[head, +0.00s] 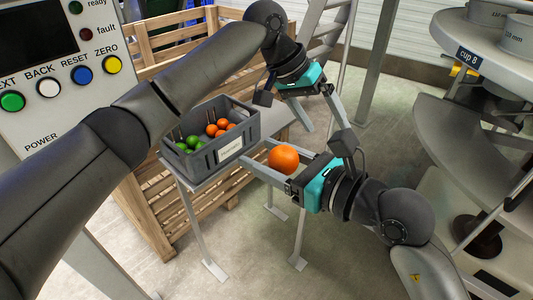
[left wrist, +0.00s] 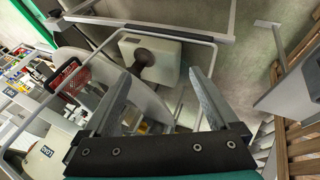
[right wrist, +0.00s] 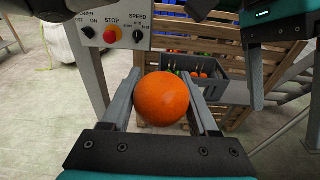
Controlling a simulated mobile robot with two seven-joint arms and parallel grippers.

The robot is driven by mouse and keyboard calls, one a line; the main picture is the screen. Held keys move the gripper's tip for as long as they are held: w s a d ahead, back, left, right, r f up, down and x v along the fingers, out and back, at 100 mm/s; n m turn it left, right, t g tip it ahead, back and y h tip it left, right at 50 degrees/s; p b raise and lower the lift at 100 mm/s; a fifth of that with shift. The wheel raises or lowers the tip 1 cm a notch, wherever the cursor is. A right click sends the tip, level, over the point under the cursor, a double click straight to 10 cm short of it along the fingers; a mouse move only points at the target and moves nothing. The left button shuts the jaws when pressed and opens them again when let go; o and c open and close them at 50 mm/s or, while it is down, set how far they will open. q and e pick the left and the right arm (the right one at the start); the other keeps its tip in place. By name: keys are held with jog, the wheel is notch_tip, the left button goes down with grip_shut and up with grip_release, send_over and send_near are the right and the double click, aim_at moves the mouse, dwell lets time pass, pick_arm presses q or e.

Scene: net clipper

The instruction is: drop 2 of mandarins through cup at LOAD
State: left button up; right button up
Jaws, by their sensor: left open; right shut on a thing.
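A mandarin (head: 284,158), round and orange, is held between the fingers of my right gripper (head: 262,163), in the air in front of the crate. In the right wrist view the mandarin (right wrist: 163,98) sits between the two fingers of my right gripper (right wrist: 163,74). My left gripper (head: 330,128) is open and empty, pointing down just above and beyond the right wrist; its spread fingers (left wrist: 163,78) show in the left wrist view. A label (left wrist: 46,151) on a pale surface at that view's lower left seems to read LOAD. No cup opening at LOAD shows clearly.
A grey crate (head: 222,150) with orange and green fruit stands on a small table by a slatted wooden bin (head: 150,215). A control panel (head: 62,90) is at upper left. A round machine labelled cup B (head: 469,56) stands at right. Open floor (head: 340,260) lies in front.

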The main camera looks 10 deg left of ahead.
pick_arm(q)
jog(key=w+a+f+n+t+y, duration=0.1)
jog(key=a+f+n, duration=0.15)
jog(key=f, duration=1.15)
jog(key=w+a+f+n+t, duration=0.15)
jog(key=a+f, duration=0.25)
jog(key=f, duration=0.9)
jog(key=s+a+f+n+y, duration=0.1)
jog(key=s+a+f, duration=0.1)
jog(key=s+f, duration=0.3)
jog(key=s+a+f+y, duration=0.1)
jog(key=s+a+f, duration=0.1)
jog(key=f, duration=0.5)
jog(key=s+a+f+g+y, duration=0.1)
jog(key=s+a+f, duration=0.2)
jog(key=s+f, duration=0.45)
jog(key=s+a+f+y, duration=0.1)
jog(key=s+a+f, duration=0.2)
jog(key=s+f, duration=0.45)
jog(key=s+a+f+m+g, duration=0.1)
jog(key=s+f, duration=0.1)
jog(key=s, duration=1.2)
jog(key=s+a+f+m+g+y, duration=0.1)
jog(key=s+a+f, duration=0.1)
jog(key=s, duration=1.2)
jog(key=shift+s+f+m, duration=0.15)
jog(key=shift+f+m, duration=0.15)
jog(key=shift+f, duration=0.4)
